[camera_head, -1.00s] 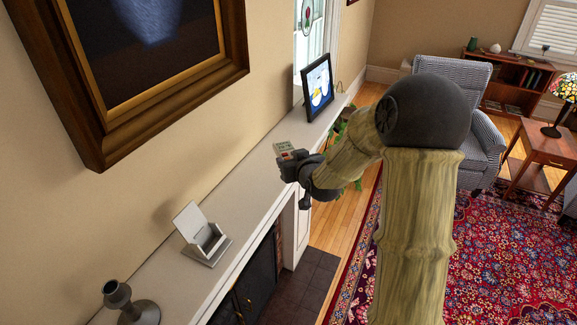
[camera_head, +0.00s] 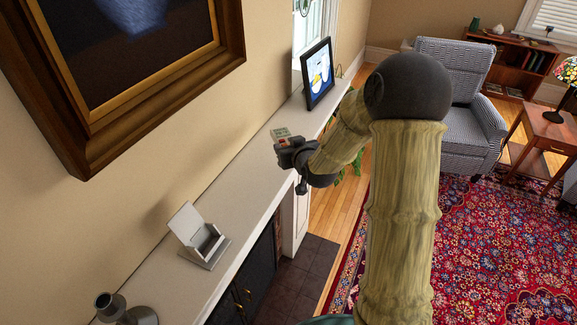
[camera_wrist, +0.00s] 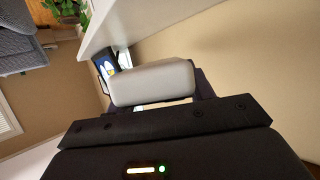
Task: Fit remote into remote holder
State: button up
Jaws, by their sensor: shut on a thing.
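The remote (camera_head: 281,133) is a small grey piece with a light face, held in my gripper (camera_head: 284,143) above the mantel shelf. In the wrist view the remote (camera_wrist: 152,83) shows as a rounded grey block at the jaws (camera_wrist: 165,110), which are shut on it. The remote's lower part is hidden by the gripper. The remote holder (camera_head: 205,243) is a light grey open box with a tall back plate and a flat base. It stands on the mantel, nearer the camera and left of my gripper. The holder looks empty and is well apart from the remote.
The white mantel shelf (camera_head: 237,195) runs along the wall, clear between holder and gripper. A dark candlestick (camera_head: 122,309) stands at its near end. A framed picture (camera_head: 318,74) stands at the far end. A large framed painting (camera_head: 95,75) hangs above. An armchair (camera_head: 455,85) stands beyond.

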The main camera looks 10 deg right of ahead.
aim_at(289, 172)
jog(key=shift+w+a+f+p, duration=0.15)
jog(key=shift+f+p, duration=0.3)
jog(key=shift+f, duration=1.4)
jog(key=shift+f+p, duration=0.8)
jog(key=shift+f, duration=1.25)
jog(key=shift+f, duration=0.1)
jog(key=o, duration=1)
jog(key=shift+o, duration=0.2)
